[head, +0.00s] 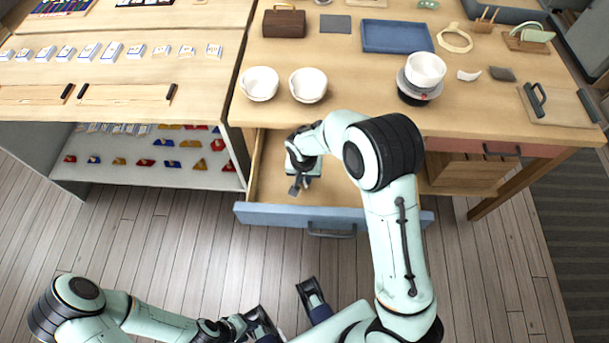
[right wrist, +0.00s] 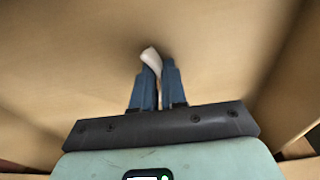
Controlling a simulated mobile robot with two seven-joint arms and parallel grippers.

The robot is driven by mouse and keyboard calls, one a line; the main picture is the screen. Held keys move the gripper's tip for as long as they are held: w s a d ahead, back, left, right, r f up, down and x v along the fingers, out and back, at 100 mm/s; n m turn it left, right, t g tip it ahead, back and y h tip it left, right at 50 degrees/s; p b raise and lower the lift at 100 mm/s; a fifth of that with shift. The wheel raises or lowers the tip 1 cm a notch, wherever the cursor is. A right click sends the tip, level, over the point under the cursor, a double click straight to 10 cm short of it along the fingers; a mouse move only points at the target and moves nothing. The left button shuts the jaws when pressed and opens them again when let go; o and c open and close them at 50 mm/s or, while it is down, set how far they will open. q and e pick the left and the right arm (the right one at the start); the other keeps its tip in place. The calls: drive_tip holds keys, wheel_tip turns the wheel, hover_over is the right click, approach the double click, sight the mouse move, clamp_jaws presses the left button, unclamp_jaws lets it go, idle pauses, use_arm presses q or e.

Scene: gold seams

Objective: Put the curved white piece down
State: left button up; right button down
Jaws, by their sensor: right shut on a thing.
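The curved white piece (right wrist: 151,60) is between the blue fingers of my right gripper (right wrist: 160,85), its pale rounded end sticking out past the tips. My right gripper (head: 297,186) is shut on it inside the open drawer (head: 340,195); the head view does not clearly show the piece there. In the right wrist view, the plain wooden drawer floor (right wrist: 225,45) lies ahead of it; whether the piece touches it I cannot tell. My left gripper (head: 288,311) is open and empty, low in front of the drawer.
Above the drawer, the table holds white cups (head: 260,84), a white bowl (head: 426,68) on a round stand, a blue tray (head: 397,37) and another small white piece (head: 468,76). The drawer's blue front (head: 270,214) and wooden sides surround my right gripper. The drawer floor looks bare.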

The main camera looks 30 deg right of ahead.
sight(304, 181)
drive_tip(key=shift+r, duration=0.1)
drive_tip(key=c, duration=1.2)
unclamp_jaws()
drive_tip(key=shift+r, duration=0.15)
drive_tip(key=r, duration=0.4)
drive_tip(key=r+p, duration=0.1)
drive_tip(key=r, duration=0.2)
drive_tip(key=s+a+r, duration=0.1)
drive_tip(key=r, duration=0.3)
drive_tip(key=shift+r+p, duration=0.3)
drive_tip(key=shift+r, duration=0.05)
drive_tip(key=shift+s, duration=0.1)
